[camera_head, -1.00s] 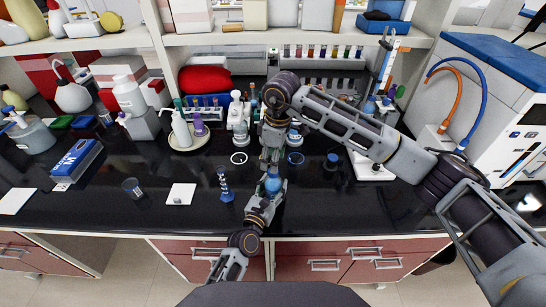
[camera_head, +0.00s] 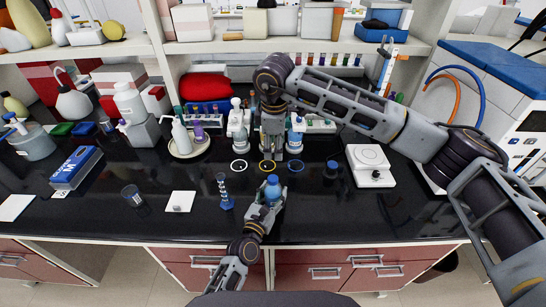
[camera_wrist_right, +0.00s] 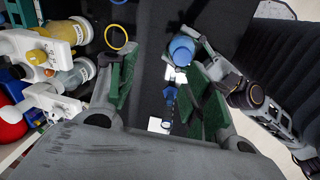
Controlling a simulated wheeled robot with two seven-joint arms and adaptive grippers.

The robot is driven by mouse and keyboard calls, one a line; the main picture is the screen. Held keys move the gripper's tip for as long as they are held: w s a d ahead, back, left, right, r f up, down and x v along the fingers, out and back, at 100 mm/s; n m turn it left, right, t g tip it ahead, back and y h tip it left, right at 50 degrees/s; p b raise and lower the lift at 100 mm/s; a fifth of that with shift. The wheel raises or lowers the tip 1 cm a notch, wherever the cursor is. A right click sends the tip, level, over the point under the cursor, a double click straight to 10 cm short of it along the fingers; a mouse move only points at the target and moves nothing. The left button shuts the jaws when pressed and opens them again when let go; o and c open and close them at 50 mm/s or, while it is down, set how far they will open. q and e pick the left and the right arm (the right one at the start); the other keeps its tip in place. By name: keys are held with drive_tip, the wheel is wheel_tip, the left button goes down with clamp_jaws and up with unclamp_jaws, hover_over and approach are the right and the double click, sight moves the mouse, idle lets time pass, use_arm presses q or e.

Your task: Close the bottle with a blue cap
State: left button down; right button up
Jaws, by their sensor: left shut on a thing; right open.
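A small blue bottle (camera_head: 273,193) with a blue cap (camera_head: 272,180) on its top stands upright in my left gripper (camera_head: 266,200), near the front of the black bench. My left gripper is shut around the bottle. The cap also shows from above in the right wrist view (camera_wrist_right: 182,50). It looks seated on the bottle, but I cannot tell how tight it is. My right gripper (camera_head: 271,151) is farther back, over the yellow ring, pointing down. In the right wrist view its green finger pads (camera_wrist_right: 163,95) are apart, with nothing gripped between them.
White (camera_head: 239,166), yellow (camera_head: 267,167) and blue (camera_head: 295,166) rings mark the bench. Bottles (camera_head: 236,125) and tube racks line the back. The front right bench is clear.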

drive_tip(key=n, duration=0.4)
drive_tip(key=f+n, duration=0.1)
drive_tip(key=n, duration=0.4)
drive_tip(key=s+f+n, duration=0.1)
drive_tip(key=n, duration=0.4)
drive_tip(key=shift+s+g, duration=0.1)
drive_tip(key=shift+g, duration=0.3)
drive_tip(key=n, duration=0.4)
drive_tip(key=shift+s+f, duration=0.15)
drive_tip(key=n, duration=0.3)
drive_tip(key=shift+s+f+n, duration=0.1)
drive_tip(key=shift+f+n, duration=0.05)
drive_tip(key=shift+n, duration=0.15)
drive_tip(key=n, duration=0.7)
drive_tip(key=shift+s, duration=0.15)
drive_tip(key=n, duration=0.5)
drive_tip(key=shift+s+a+n+g, duration=0.1)
drive_tip(key=shift+n+g, duration=0.2)
drive_tip(key=n, duration=0.5)
drive_tip(key=shift+s, duration=0.1)
drive_tip(key=n, duration=0.6)
drive_tip(key=shift+a, duration=0.1)
drive_tip(key=n, duration=0.5)
